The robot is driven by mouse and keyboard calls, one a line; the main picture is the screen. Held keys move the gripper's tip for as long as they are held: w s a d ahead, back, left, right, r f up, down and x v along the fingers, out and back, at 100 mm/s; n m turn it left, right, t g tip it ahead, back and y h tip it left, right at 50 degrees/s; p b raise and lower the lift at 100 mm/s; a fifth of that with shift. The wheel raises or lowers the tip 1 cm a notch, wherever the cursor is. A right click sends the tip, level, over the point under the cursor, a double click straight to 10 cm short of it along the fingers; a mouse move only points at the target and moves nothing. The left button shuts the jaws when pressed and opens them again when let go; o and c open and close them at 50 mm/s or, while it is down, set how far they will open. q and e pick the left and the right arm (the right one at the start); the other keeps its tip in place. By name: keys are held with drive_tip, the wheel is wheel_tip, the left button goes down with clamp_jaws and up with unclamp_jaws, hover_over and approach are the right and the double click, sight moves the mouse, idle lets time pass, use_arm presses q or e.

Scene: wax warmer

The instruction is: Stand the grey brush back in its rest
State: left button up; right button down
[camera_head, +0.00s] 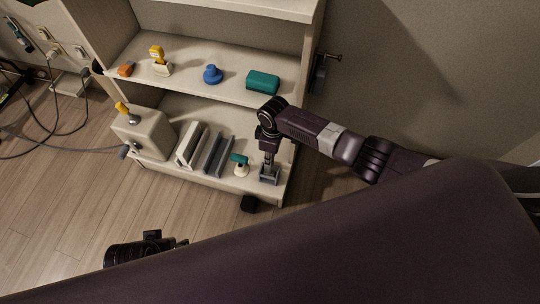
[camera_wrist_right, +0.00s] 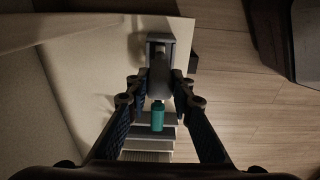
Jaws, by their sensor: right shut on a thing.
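My right gripper (camera_head: 269,162) points down over the front right of the lower shelf. In the right wrist view its fingers (camera_wrist_right: 160,88) are closed on a grey piece (camera_wrist_right: 158,78), which I take for the grey brush. A grey squarish frame with a pale inside (camera_wrist_right: 159,45) shows at its far end; I cannot tell whether this is the brush's head or its rest. In the head view the grey form (camera_head: 270,177) is below the fingers, at the shelf. My left gripper (camera_head: 168,243) is low at the left, its fingers unclear.
A teal-handled tool (camera_head: 239,160) stands close beside my right gripper; its teal part also shows in the wrist view (camera_wrist_right: 157,116). A slotted rack (camera_head: 204,152) and a beige box (camera_head: 145,133) are further left. The upper shelf holds a teal block (camera_head: 263,82) and a blue knob (camera_head: 212,74).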

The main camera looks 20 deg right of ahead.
use_arm(q)
drive_tip(key=shift+s+r, duration=0.2)
drive_tip(key=shift+r, duration=0.05)
use_arm(e)
drive_tip(key=shift+f, duration=0.1)
drive_tip(key=c, duration=1.6)
unclamp_jaws()
use_arm(q)
drive_tip(key=shift+a, duration=0.1)
drive_tip(key=shift+w, duration=0.1)
drive_tip(key=shift+w+r, duration=0.1)
drive_tip(key=shift+w, duration=0.15)
